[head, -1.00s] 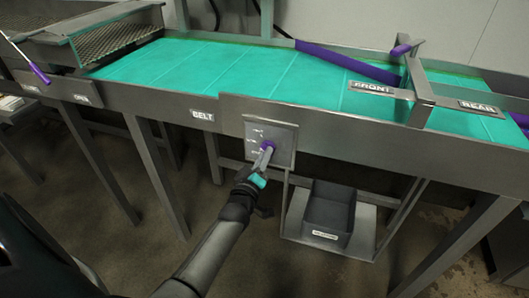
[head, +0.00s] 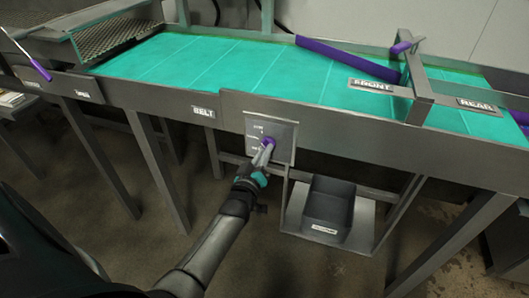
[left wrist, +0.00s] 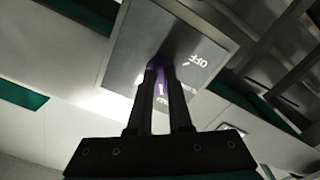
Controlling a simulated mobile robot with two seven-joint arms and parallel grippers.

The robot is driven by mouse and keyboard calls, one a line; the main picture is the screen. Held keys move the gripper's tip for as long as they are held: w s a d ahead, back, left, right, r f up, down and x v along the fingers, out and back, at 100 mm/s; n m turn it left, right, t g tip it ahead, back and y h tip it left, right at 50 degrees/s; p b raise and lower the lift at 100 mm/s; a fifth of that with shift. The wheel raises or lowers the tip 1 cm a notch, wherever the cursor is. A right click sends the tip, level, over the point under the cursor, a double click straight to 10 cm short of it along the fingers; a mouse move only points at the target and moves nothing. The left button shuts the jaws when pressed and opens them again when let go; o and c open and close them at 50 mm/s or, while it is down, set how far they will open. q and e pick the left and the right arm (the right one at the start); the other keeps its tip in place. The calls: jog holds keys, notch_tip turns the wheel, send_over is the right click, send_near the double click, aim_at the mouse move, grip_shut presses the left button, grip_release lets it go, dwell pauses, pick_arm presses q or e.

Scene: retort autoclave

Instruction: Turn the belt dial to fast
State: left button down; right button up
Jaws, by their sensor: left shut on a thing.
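The belt dial (head: 268,142) is a small purple knob on a grey square panel (head: 284,130) on the conveyor's front side, right of the BELT label (head: 203,112). My left gripper (head: 267,147) is shut on the dial, its fingers pointing up at the panel. In the left wrist view the two fingers (left wrist: 160,75) close around the purple knob (left wrist: 157,72), which they partly hide. An OFF mark (left wrist: 198,62) shows on the panel there. The other marks are too small or blurred to read, so I cannot tell the dial's setting. My right gripper is not in view.
The teal conveyor belt (head: 230,65) runs above the panel, with a purple diverter bar (head: 348,58) across it. FRONT (head: 371,85) and REAR (head: 478,103) plates sit at right. A dark bin (head: 333,205) stands on a low shelf just right of my left arm.

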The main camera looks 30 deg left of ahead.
pick_arm(q)
jog(key=c, duration=0.8)
grip_release()
jog(key=shift+c, duration=0.2)
jog(key=p+v, duration=0.2)
jog(key=v, duration=1.3)
jog(key=shift+s+d, duration=0.1)
jog(key=shift+d, duration=0.05)
